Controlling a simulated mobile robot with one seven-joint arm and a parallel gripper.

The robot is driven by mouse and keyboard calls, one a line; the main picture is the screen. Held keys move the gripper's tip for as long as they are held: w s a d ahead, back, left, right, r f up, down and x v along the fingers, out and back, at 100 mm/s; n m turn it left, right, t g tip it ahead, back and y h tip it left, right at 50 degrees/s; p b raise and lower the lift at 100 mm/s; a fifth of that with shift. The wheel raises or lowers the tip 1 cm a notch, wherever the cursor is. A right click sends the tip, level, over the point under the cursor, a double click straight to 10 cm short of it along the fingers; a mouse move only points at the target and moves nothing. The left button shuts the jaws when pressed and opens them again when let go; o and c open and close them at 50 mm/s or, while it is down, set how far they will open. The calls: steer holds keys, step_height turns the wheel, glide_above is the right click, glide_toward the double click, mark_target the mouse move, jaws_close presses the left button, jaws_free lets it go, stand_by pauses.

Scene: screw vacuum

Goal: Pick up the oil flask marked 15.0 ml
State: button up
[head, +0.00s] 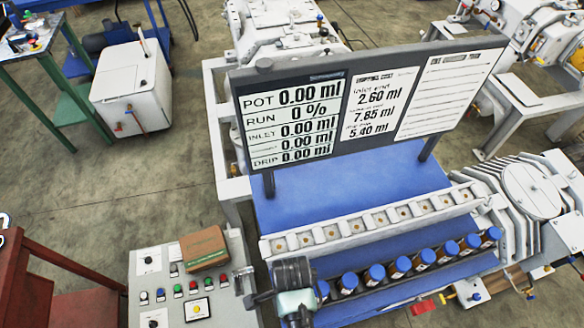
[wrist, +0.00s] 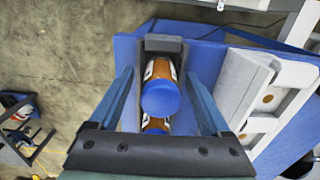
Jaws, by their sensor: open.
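A row of several amber flasks with blue caps stands in a dark rack on the blue bench top in the head view, such as one near the middle (head: 400,265). I cannot read a 15.0 ml mark on any flask. My gripper (head: 294,305) is at the left end of this row. In the wrist view my gripper (wrist: 158,76) is open, with one finger on each side of a blue-capped amber flask (wrist: 160,98). The fingers look apart from it. A second flask (wrist: 156,125) shows just below, partly hidden by the cap and the gripper's crossbar.
A pale slotted rail (head: 370,222) runs behind the flasks. A display board (head: 365,100) stands at the back of the bench. A control panel (head: 160,290) with a brown box (head: 203,247) on it is at the left. A red handle (head: 422,307) shows in front.

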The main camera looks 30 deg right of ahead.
jaws_close()
stand_by(0.3)
steer(key=shift+r, duration=0.15)
